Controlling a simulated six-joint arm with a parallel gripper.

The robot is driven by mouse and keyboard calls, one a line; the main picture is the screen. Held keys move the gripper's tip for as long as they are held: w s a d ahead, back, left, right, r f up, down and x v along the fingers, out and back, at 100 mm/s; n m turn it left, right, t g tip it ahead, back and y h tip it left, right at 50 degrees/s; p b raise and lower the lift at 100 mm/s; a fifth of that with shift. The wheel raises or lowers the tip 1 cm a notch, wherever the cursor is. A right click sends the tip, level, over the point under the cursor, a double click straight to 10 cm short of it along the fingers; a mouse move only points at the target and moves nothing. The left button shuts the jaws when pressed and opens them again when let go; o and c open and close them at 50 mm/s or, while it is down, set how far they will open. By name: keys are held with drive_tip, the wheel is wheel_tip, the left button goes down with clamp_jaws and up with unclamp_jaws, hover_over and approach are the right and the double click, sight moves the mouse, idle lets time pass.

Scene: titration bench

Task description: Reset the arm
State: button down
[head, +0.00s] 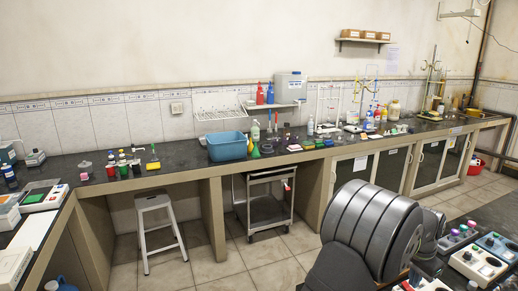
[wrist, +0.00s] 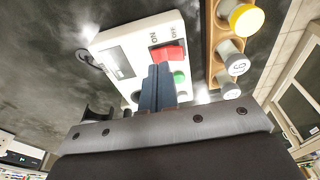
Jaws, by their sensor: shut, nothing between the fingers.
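My gripper (wrist: 158,88) shows in the wrist view with its two dark blue fingers together and nothing between them. Beyond the fingertips is a white device (wrist: 130,62) with a red ON/OFF rocker switch (wrist: 168,54) and a green button (wrist: 180,77). The fingers overlap the device in the picture; I cannot tell whether they touch it. In the head view my grey arm fills the lower right, and the gripper is not visible there.
A wooden rack (wrist: 212,45) with several capped vials stands right beside the device. In the head view, a bench (head: 290,150) with glassware and a blue basin (head: 227,146) runs along the wall. A stool (head: 155,205) and a cart (head: 268,210) stand below. Open floor lies in front.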

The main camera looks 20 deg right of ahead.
drive_tip(key=shift+f, duration=0.45)
wheel_tip(320, 180, up, 9)
drive_tip(key=w+a+r+g+h, duration=0.2)
drive_tip(key=w+a+r, duration=0.1)
drive_tip(key=a, duration=0.3)
drive_tip(key=shift+w+a+r+h, duration=0.35)
drive_tip(key=shift+w+h, duration=0.05)
drive_tip(key=shift+w, duration=0.35)
drive_tip(key=c, duration=1.8)
unclamp_jaws()
drive_tip(key=shift+w+a+r, duration=0.1)
drive_tip(key=shift+w+r, duration=0.05)
drive_tip(key=shift+r, duration=0.1)
drive_tip(key=o, duration=1.8)
drive_tip(key=w+a+r+t, duration=0.2)
drive_tip(key=w+a+r, duration=0.3)
drive_tip(key=a+r, duration=0.3)
wheel_tip(320, 180, up, 4)
drive_tip(key=shift+r, duration=0.1)
drive_tip(key=x, duration=0.9)
drive_tip(key=shift+f, duration=0.35)
drive_tip(key=shift+r, duration=0.1)
